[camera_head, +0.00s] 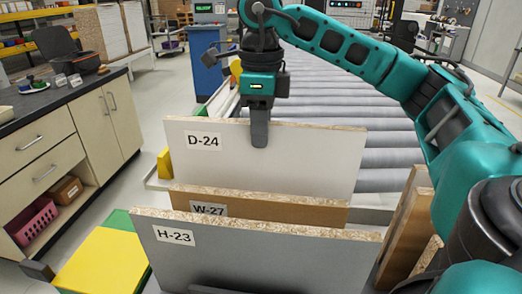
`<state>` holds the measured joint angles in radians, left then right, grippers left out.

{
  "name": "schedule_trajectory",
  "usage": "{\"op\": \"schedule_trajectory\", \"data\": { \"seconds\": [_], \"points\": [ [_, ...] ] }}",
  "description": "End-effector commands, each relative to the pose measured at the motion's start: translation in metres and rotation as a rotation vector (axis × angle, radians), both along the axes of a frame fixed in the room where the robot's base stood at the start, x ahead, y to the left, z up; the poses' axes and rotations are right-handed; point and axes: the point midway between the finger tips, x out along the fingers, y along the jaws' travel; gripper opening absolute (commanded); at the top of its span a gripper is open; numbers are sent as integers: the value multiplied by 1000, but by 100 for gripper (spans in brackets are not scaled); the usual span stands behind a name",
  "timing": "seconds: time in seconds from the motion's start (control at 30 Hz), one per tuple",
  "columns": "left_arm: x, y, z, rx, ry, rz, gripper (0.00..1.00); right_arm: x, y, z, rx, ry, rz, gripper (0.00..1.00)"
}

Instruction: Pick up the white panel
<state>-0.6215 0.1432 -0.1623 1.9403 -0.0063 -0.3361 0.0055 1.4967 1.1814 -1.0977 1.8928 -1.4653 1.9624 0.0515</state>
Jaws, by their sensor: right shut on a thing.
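The white panel (285,163), labelled D-24, stands upright behind two other panels, its chipboard top edge showing. My right gripper (259,134) comes down from above at the panel's top edge, a little right of its label. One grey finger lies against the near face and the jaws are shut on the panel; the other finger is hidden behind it. The panel's lower part is hidden by the panels in front. My left gripper is not in view.
A brown panel labelled W-27 (300,209) and a grey panel labelled H-23 (280,262) stand in front. More boards (404,230) lean at right. A roller conveyor (330,95) runs behind. A cabinet with a dark worktop (60,95) stands left.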

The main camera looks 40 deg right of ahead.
Motion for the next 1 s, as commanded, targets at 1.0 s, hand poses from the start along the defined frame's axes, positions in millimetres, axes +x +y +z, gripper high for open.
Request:
{"op": "schedule_trajectory", "data": {
  "seconds": [1.0],
  "points": [
    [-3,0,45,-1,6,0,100,0,0,96,2,-5,1,0]
  ]
}}
